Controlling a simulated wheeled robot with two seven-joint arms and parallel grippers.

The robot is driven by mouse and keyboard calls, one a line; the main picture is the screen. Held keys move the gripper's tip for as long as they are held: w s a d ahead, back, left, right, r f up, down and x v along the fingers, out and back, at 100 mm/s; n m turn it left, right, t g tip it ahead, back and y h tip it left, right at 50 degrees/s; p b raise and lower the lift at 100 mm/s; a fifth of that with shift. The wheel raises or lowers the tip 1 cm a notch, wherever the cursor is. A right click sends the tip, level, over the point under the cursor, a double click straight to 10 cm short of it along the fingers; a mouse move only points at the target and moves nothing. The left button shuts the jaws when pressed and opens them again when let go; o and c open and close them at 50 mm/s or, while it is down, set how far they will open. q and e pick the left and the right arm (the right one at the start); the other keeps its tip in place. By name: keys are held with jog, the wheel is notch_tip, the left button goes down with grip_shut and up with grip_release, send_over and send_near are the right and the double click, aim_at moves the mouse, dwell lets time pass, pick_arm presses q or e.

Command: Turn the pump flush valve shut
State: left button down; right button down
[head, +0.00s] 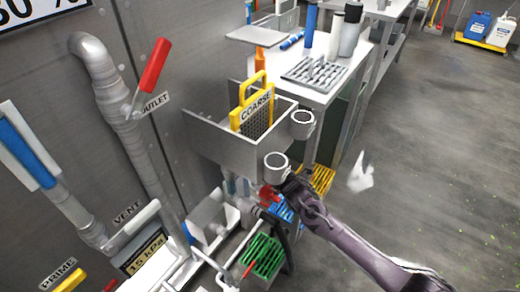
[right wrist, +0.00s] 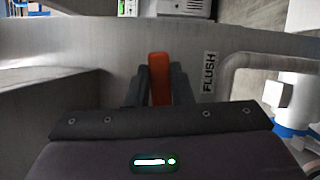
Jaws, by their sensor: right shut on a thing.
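The flush valve's red-orange handle (right wrist: 159,70) stands between the two dark fingers of my right gripper (right wrist: 160,86) in the right wrist view. The gripper is shut on it. A FLUSH label (right wrist: 208,72) is on the grey surface just right of the handle. In the head view my right gripper (head: 274,196) reaches in from the lower right, and a small red part (head: 267,192) of the handle shows at its tip. The valve body is mostly hidden by the gripper. My left gripper is not in view.
The grey filter box with the yellow COARSE frame (head: 250,108) is just above my right gripper. A red OUTLET lever (head: 152,65) is on the wall pipe at left. Green (head: 263,255) and yellow (head: 320,180) grates lie near the arm. The floor at right is mostly open.

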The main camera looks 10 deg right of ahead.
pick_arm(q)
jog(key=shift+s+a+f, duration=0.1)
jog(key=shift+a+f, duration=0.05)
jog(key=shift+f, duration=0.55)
pick_arm(e)
jog(key=shift+d+f+m+g, duration=0.1)
jog(key=shift+f+m+g, duration=0.2)
jog(key=shift+f+m, duration=0.45)
jog(key=shift+h, duration=0.3)
jog(key=c, duration=1.3)
grip_release()
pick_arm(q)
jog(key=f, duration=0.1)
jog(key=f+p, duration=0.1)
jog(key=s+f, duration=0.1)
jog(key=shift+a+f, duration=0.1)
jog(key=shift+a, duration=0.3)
pick_arm(e)
jog(key=v, duration=0.7)
jog(key=shift+s+d, duration=0.15)
jog(key=shift+s, duration=0.2)
